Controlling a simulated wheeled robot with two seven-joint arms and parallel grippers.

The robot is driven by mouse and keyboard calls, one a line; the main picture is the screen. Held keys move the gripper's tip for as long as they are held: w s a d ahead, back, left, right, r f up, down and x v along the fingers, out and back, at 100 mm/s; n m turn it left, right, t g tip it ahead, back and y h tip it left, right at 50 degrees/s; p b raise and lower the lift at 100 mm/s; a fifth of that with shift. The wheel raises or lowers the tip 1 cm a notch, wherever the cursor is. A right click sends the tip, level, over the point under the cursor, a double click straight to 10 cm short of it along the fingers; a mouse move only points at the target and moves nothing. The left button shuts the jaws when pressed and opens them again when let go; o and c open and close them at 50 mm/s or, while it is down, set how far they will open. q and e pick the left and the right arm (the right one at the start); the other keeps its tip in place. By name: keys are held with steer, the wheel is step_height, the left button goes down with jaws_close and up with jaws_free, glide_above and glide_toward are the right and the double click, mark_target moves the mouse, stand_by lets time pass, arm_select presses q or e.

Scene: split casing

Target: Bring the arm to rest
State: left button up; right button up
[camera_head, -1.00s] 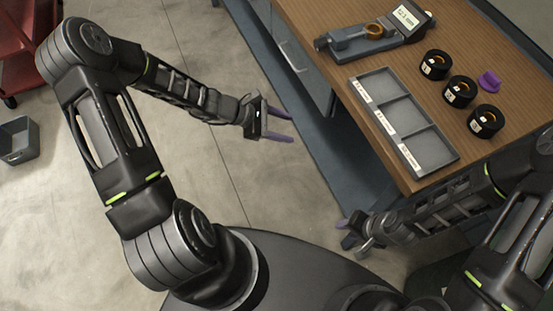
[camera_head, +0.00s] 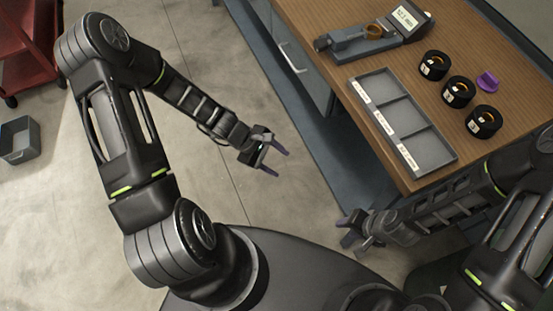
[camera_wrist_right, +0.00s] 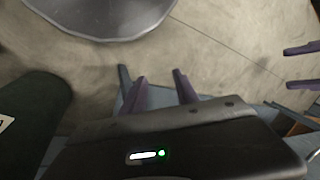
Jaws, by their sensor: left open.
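My left gripper (camera_head: 281,163) hangs open and empty over the bare floor, left of the workbench. Its two purple fingers also show at the right edge of the right wrist view (camera_wrist_right: 302,67). My right gripper (camera_head: 344,232) is low beside the bench's near left corner, partly dark in the head view. In the right wrist view its purple fingers (camera_wrist_right: 160,90) stand apart with nothing between them.
The wooden bench (camera_head: 325,20) carries a grey three-compartment tray (camera_head: 404,120), empty, and a device with a display (camera_head: 365,40). Three black ring-shaped parts (camera_head: 459,91) and a purple piece (camera_head: 488,81) lie right of the tray. A grey bin (camera_head: 20,140) and a red cart (camera_head: 28,50) stand at left.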

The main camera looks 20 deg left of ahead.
stand_by(0.6)
arm_select(q)
steer(key=s+d+f+m+g+y, duration=0.1)
steer(key=s+d+f+m, duration=0.3)
steer(key=s+d+m, duration=0.5)
steer(key=s+m+y, duration=0.1)
steer(key=s+m, duration=0.3)
steer(key=m, duration=0.1)
steer(key=shift+s+d+g, duration=0.2)
steer(key=shift+d+g, duration=0.2)
arm_select(e)
steer(key=s+a, duration=0.1)
steer(key=s, duration=0.1)
steer(key=shift+s+a+r+g, duration=0.15)
steer(key=shift+s+a+g, duration=0.2)
steer(key=shift+s+g, duration=0.05)
